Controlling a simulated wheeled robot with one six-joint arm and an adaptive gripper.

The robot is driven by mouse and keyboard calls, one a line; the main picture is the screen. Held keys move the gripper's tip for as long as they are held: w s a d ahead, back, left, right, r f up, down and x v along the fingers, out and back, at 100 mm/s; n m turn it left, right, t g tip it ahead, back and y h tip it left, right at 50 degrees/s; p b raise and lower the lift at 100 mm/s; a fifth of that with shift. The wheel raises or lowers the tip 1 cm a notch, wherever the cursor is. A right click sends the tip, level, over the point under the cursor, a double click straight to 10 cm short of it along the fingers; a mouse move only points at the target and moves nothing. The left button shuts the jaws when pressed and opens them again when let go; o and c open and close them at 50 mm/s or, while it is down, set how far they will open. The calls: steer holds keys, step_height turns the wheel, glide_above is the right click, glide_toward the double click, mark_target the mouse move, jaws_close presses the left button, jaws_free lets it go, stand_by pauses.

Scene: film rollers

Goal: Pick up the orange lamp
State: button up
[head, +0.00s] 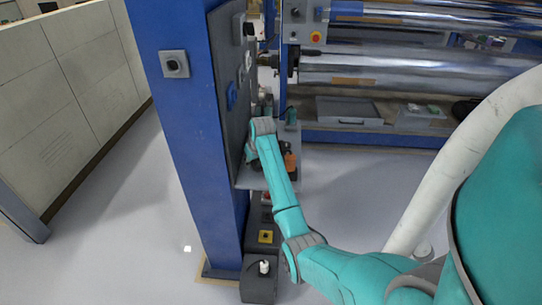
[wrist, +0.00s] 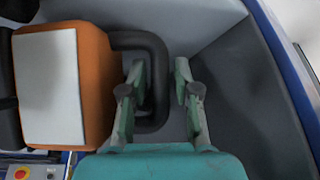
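The orange lamp (wrist: 97,85) is at the left of the wrist view, with a pale flat panel on its face and a black loop handle (wrist: 158,112) on its right side. My gripper (wrist: 160,68) is open. Its left finger appears inside the handle loop and its right finger outside, with the handle's outer bar between them. I see a gap to the right finger; contact on the left cannot be told. In the head view the lamp (head: 290,160) shows as a small orange patch beside my arm, partly hidden by it.
The lamp is at a grey shelf (head: 314,178) beside a blue machine column (head: 195,130). Metal film rollers (head: 400,68) run across the back right. A grey box (head: 348,110) lies behind. Dark boxes (head: 259,282) stand low by the column. The floor at left is clear.

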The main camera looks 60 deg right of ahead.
jaws_close()
steer(key=shift+r, duration=0.1)
